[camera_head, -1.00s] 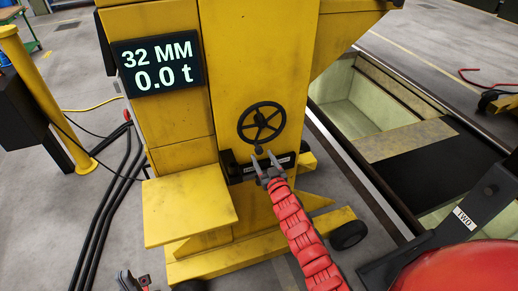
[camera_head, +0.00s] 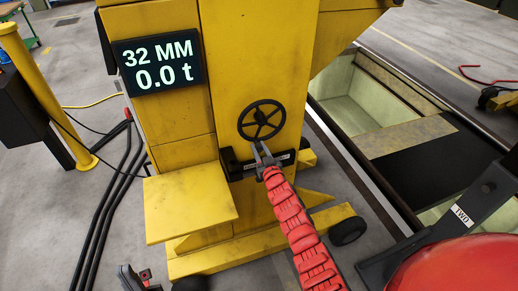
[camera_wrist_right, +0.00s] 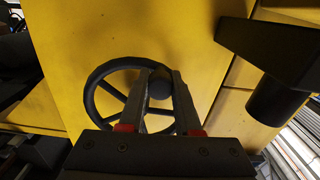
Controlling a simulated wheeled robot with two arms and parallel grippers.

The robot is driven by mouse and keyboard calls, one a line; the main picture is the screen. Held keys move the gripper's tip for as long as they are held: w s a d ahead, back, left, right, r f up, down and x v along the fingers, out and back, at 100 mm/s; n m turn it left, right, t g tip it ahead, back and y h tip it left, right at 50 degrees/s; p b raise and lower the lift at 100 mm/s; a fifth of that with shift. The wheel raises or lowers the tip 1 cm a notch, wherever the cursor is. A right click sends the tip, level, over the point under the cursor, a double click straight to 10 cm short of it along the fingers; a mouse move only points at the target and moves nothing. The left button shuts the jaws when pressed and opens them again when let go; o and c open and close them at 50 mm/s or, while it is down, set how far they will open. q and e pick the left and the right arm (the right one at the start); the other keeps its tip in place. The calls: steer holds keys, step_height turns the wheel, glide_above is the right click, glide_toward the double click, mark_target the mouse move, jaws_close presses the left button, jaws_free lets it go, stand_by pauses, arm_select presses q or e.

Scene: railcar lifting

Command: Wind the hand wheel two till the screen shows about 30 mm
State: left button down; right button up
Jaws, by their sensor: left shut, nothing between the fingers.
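The black hand wheel (camera_head: 262,120) is on the front of the yellow lifting jack (camera_head: 250,60). I cannot read a number for it. The screen (camera_head: 157,65) reads 32 MM and 0.0 t. My right gripper (camera_head: 261,148) is at the wheel's lower rim. In the right wrist view, the wheel (camera_wrist_right: 95,90) shows behind its fingers, and the dark handle knob (camera_wrist_right: 160,84) lies between them. Whether they press on the knob is unclear. My left gripper (camera_head: 133,279) is shut and empty at the bottom left edge, away from the wheel.
A yellow ledge (camera_head: 188,204) juts out below the screen. A yellow post (camera_head: 45,95) and black cables (camera_head: 112,190) are at the left. An open pit (camera_head: 350,105) lies right of the jack. A red rounded body (camera_head: 460,268) fills the lower right corner.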

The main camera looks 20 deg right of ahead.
jaws_close()
stand_by(1.0)
